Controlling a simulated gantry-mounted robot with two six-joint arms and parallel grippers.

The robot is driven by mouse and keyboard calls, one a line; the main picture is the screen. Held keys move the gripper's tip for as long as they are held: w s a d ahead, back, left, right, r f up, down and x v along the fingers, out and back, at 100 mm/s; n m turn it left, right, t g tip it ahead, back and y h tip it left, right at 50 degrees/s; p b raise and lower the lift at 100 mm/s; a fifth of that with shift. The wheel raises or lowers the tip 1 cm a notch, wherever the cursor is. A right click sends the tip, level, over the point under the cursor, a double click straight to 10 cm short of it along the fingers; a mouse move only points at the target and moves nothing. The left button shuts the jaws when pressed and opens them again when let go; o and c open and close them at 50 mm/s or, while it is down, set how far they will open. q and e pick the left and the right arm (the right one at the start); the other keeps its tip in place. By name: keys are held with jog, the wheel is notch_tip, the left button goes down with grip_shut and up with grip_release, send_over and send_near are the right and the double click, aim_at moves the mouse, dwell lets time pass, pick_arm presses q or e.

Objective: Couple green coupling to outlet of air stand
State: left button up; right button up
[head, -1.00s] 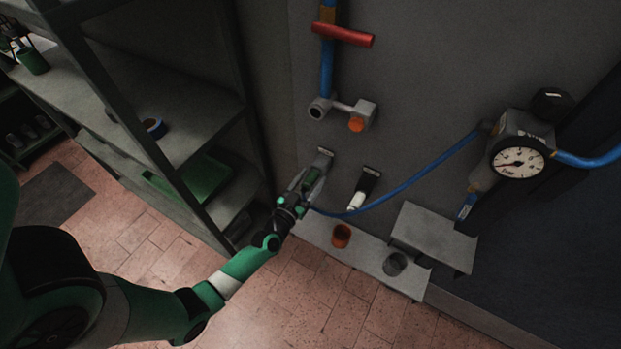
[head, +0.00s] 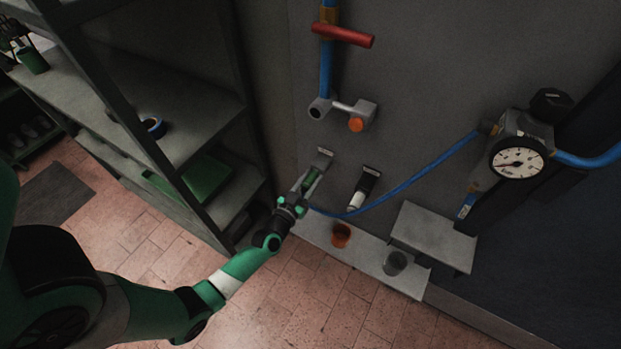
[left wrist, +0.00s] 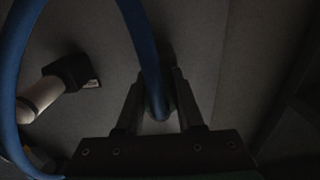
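The green coupling (head: 313,179) is at the end of a blue hose by the wall, just below a labelled holder (head: 324,158). My left gripper (head: 310,181) has its fingers on either side of it. In the left wrist view the blue hose (left wrist: 143,40) runs down between the fingertips (left wrist: 159,90); the coupling is dark there, and I cannot tell whether the fingers press on it. The air stand's grey outlet (head: 319,109) is above, on the blue pipe (head: 326,72) with a red handle (head: 345,35). My right gripper is not in view.
A white-tipped fitting (head: 362,189) hangs in a black holder to the right, also in the left wrist view (left wrist: 45,95). A gauge (head: 517,161) is at right. A ledge (head: 365,258) holds an orange cup and a grey cup. Shelves (head: 185,110) stand at left.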

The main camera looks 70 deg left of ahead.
pick_arm(q)
grip_shut()
dwell(1.1)
jog(key=shift+p+v, duration=0.9)
jog(key=shift+v, duration=2.15)
jog(key=shift+p+v, duration=0.7)
jog(key=shift+v, duration=1.05)
notch_tip(320, 180, up, 24)
jog(key=p, duration=2.5)
send_over(305, 189)
jog(key=v, duration=0.6)
jog(key=shift+a, duration=0.1)
jog(key=shift+w+a, duration=0.1)
jog(key=shift+w, duration=0.05)
